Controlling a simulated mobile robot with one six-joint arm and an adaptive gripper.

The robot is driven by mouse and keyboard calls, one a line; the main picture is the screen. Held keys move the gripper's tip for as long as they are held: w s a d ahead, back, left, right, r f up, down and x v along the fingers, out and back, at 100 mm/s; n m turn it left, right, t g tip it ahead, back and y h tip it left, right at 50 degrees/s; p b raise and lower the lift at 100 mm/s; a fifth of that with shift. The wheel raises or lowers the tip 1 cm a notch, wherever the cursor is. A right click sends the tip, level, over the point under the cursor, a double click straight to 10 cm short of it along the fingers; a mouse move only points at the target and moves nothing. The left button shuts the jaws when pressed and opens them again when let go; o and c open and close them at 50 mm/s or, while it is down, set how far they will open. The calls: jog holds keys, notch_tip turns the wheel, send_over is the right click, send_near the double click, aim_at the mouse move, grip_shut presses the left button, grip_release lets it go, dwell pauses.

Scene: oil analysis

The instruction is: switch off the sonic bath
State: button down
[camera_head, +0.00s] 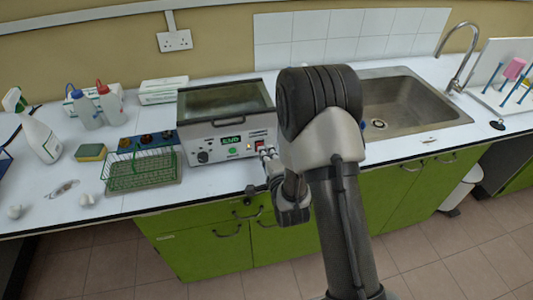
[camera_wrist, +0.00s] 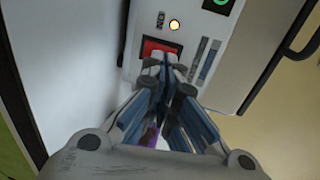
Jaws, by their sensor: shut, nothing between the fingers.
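The sonic bath (camera_head: 218,150) is a white box with a dark lid, standing on the worktop against the back wall. Its front panel has a lit green display (camera_head: 231,139), a dark knob and a green round mark. A red switch (camera_head: 259,144) is at the panel's right end. In the wrist view, the red switch (camera_wrist: 153,46) sits beside a glowing orange lamp (camera_wrist: 174,25). My gripper (camera_wrist: 168,60) is shut and empty, its tips overlapping the switch's lower edge; I cannot tell whether they touch. In the head view, my gripper (camera_head: 268,157) is at the bath's front right.
A green wire rack (camera_head: 142,170) stands left of the bath, with a blue device (camera_head: 148,141) behind it. Wash bottles, a sponge (camera_head: 91,152) and a spray bottle (camera_head: 40,135) are further left. A sink (camera_head: 405,105) is to the right, behind my arm.

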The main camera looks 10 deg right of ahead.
jog(key=shift+w, duration=0.3)
jog(key=shift+w+r+g+p, duration=0.5)
jog(key=shift+r+p, duration=0.05)
jog(key=shift+p, duration=0.55)
jog(key=shift+f+b, duration=0.3)
jog(key=shift+f, duration=0.1)
